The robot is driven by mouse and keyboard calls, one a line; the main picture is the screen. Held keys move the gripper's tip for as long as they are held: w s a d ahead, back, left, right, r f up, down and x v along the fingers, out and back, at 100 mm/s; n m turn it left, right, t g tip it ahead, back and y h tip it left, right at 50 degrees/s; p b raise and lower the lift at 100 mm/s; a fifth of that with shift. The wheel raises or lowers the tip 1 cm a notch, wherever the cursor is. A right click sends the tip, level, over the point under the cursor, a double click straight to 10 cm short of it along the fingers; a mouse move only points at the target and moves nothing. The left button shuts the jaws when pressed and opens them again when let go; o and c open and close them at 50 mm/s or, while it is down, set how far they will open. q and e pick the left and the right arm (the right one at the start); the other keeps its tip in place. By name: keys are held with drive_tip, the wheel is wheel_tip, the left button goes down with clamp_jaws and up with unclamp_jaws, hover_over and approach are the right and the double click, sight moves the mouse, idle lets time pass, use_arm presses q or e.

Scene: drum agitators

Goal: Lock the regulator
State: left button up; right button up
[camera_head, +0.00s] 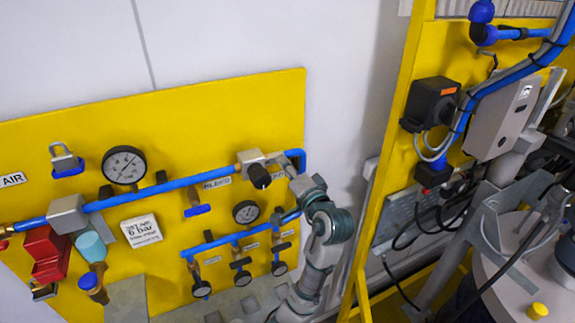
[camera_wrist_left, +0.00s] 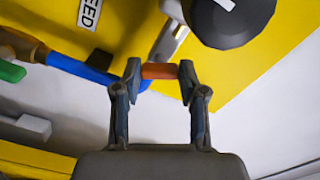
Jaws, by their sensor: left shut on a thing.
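The regulator has a grey body (camera_head: 250,160) and a black knob (camera_head: 261,176) on the blue pipe of the yellow panel. In the wrist view, the knob (camera_wrist_left: 234,22) fills the upper right, with a white mark on it. My left gripper (camera_head: 291,175) is just right of the knob. In the wrist view my left gripper (camera_wrist_left: 159,72) is shut on a small orange-red piece (camera_wrist_left: 159,71), just below the knob. A grey metal part (camera_wrist_left: 170,45) lies right behind that piece; whether they join is unclear. A padlock (camera_head: 65,162) hangs at the panel's left. My right gripper is not in view.
A large gauge (camera_head: 124,165), a smaller gauge (camera_head: 246,212) and several small valves sit on the panel. The blue pipe (camera_head: 158,190) crosses it. A yellow frame post (camera_head: 392,150) stands right of my arm. Grey wall is open above.

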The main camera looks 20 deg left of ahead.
use_arm(q)
drive_tip(key=m, duration=0.5)
drive_tip(key=shift+f+m, duration=0.1)
drive_tip(key=shift+m, duration=0.2)
idle(0.4)
drive_tip(key=o, duration=0.9)
drive_tip(key=shift+o, duration=1.2)
drive_tip(key=shift+w+d, duration=0.1)
drive_tip(key=shift+w, duration=0.1)
drive_tip(key=shift+d, duration=0.1)
drive_tip(key=v, duration=1.2)
